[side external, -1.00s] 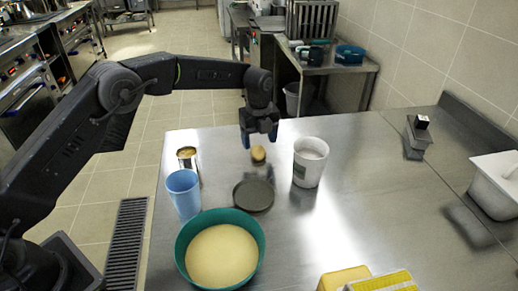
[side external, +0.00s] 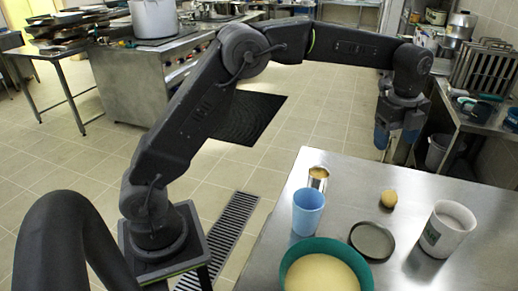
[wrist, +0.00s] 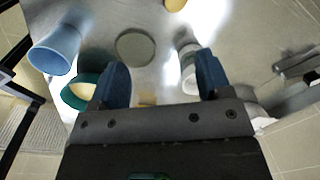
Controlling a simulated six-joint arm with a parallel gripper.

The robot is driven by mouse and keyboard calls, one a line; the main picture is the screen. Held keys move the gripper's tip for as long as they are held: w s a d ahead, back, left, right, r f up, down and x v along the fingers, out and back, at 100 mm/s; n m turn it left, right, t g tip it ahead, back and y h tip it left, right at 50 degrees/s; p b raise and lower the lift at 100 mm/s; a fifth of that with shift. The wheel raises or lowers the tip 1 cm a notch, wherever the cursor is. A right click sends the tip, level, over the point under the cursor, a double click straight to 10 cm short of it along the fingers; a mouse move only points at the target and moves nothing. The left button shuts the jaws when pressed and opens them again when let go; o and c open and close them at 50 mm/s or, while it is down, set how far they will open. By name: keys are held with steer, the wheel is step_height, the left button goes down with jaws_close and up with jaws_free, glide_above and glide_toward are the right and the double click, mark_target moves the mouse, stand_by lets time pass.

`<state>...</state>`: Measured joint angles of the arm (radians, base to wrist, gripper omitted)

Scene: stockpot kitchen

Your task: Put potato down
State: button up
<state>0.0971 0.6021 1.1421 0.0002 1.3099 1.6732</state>
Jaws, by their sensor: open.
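The potato (side external: 389,198) is small, tan and oval. It lies on the steel table between the tin can and the white bucket, behind the dark round lid. My gripper (side external: 396,138) is open and empty, raised clear of the potato, and shows near the table's far edge in the side view. In the wrist view, its two blue fingers stand wide apart with nothing between them (wrist: 162,78). A tan piece at the top edge of the wrist view (wrist: 175,4) looks like the potato, partly cut off.
On the steel table (side external: 460,192) stand a tin can (side external: 318,178), a blue cup (side external: 308,212), a green bowl (side external: 290,268) with pale contents, a dark round lid (side external: 372,240) and a white bucket (side external: 446,229). Bare table lies around the potato.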

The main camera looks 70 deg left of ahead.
steer(key=s+a+r+n+t, duration=0.15)
steer(key=s+r+n, duration=0.3)
steer(key=s, duration=0.45)
steer(key=s+a+r+n+t, duration=0.1)
steer(key=s+a+r+n, duration=0.1)
steer(key=s+r+n, duration=0.5)
steer(key=s+a+f+n+t, duration=0.1)
steer(key=s+f+n, duration=0.3)
steer(key=s, duration=0.4)
steer(key=s+f+n+t, duration=0.1)
steer(key=s+f+n, duration=0.3)
steer(key=s, duration=0.5)
steer(key=shift+a+f+n, duration=0.35)
steer(key=shift+f, duration=0.25)
